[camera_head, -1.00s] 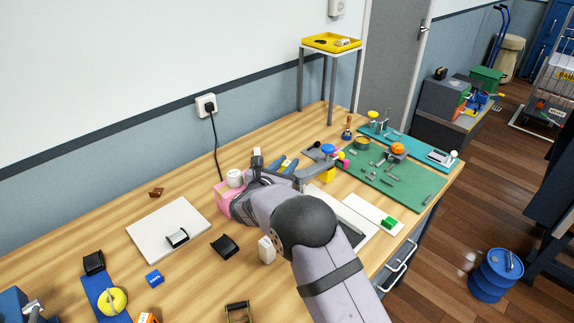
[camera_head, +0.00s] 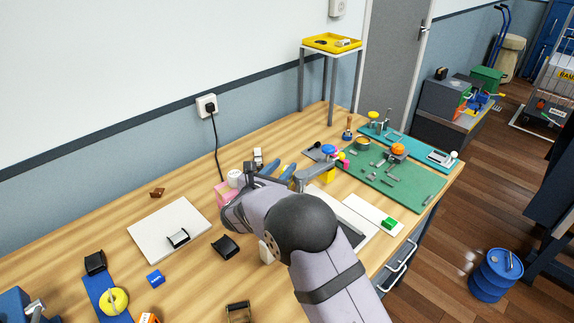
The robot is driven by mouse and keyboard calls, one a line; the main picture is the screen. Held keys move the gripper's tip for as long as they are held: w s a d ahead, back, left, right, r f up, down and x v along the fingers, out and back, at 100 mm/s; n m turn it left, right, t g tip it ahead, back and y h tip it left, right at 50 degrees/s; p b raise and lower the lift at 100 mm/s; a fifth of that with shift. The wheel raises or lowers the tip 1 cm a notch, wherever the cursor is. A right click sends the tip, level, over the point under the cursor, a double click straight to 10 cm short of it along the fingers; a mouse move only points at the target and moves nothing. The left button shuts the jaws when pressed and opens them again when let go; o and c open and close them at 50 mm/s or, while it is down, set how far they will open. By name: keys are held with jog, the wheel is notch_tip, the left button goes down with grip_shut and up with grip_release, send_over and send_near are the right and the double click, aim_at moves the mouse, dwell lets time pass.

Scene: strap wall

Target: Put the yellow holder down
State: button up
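My gripper (camera_head: 272,181) is at the middle of the bench, seen from behind, with my arm hiding much of it. Its fingertips and anything between them are not clear. A small yellow block-like piece (camera_head: 327,175) shows just right of the gripper, partly under a grey bar; I cannot tell whether this is the yellow holder or whether it is held. A round yellow piece (camera_head: 113,301) sits on a blue strip at the front left.
A pink box (camera_head: 222,191) is partly hidden behind my arm. Blue-handled tools (camera_head: 286,171) lie near the gripper. A green mat (camera_head: 425,186) with small parts is to the right. A white board (camera_head: 160,233) lies left. Bare wood shows at the front middle.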

jog(key=b+v, duration=0.1)
jog(key=v, duration=0.7)
jog(key=shift+s+a, duration=0.1)
